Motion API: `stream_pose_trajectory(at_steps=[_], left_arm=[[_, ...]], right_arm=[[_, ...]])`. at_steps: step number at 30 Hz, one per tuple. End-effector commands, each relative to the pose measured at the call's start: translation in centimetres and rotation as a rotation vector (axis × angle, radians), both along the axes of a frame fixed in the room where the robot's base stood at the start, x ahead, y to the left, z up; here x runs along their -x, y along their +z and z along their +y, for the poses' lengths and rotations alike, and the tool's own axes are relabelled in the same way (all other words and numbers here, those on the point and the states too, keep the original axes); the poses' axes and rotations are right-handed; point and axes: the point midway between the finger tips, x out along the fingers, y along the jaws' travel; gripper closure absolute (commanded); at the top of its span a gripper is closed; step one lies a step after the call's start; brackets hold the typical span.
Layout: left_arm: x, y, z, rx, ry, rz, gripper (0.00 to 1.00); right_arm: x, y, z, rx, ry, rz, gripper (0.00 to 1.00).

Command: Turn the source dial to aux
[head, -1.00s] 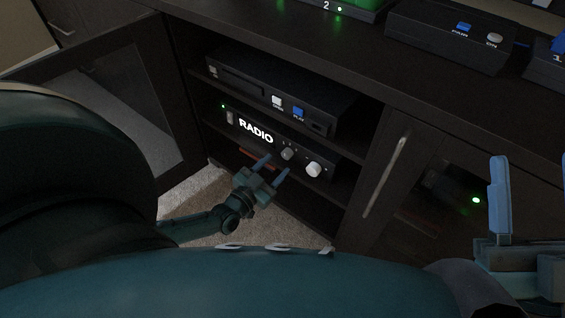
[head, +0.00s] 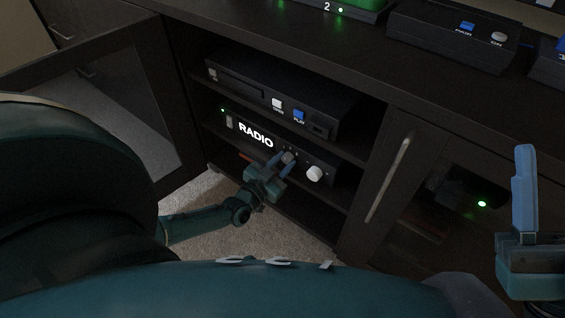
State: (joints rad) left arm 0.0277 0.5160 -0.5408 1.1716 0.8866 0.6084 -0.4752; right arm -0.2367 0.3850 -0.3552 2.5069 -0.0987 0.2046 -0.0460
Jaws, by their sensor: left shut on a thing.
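The receiver (head: 232,138) sits on the middle shelf of the open cabinet, and its lit display (head: 256,135) reads RADIO. The small grey source dial (head: 289,156) is on its front, right of the display, with small marks above it. My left gripper (head: 284,161) has its blue fingers at this dial and is shut on it, partly covering it. A larger white knob (head: 314,173) sits to the right, clear of the fingers. My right gripper (head: 525,190) is at the right edge; one upright blue finger shows, and the other is out of view.
A player (head: 240,84) with white and blue buttons stands on the shelf above. The open glass door (head: 150,75) is on the left. A closed door with a long handle (head: 390,180) is on the right. Boxes with buttons (head: 440,35) stand on the cabinet top.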

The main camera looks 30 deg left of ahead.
Motion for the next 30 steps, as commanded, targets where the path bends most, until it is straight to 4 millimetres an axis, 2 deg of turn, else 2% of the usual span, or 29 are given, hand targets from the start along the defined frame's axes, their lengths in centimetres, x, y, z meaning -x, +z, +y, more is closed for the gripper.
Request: stream_pose_trajectory(at_steps=[1, 6, 17, 30], left_arm=[[0.0, 0.0, 0.0, 0.0, 0.0, 0.0, 0.83], [0.0, 0.0, 0.0, 0.0, 0.0, 0.0, 0.96], [0.0, 0.1, 0.0, -0.071, 0.001, -0.005, 0.96], [0.0, 0.2, 0.0, -0.412, 0.001, -0.03, 0.96]], right_arm=[[0.0, 0.0, 0.0, 0.0, 0.0, 0.0, 0.49], [0.0, 0.0, 0.0, 0.0, 0.0, 0.001, 0.49], [-0.2, 0.2, 0.0, -0.001, 0.0, 0.029, 0.49], [-1.0, -2.7, 0.4, -0.026, -0.001, 0.259, 0.49]])
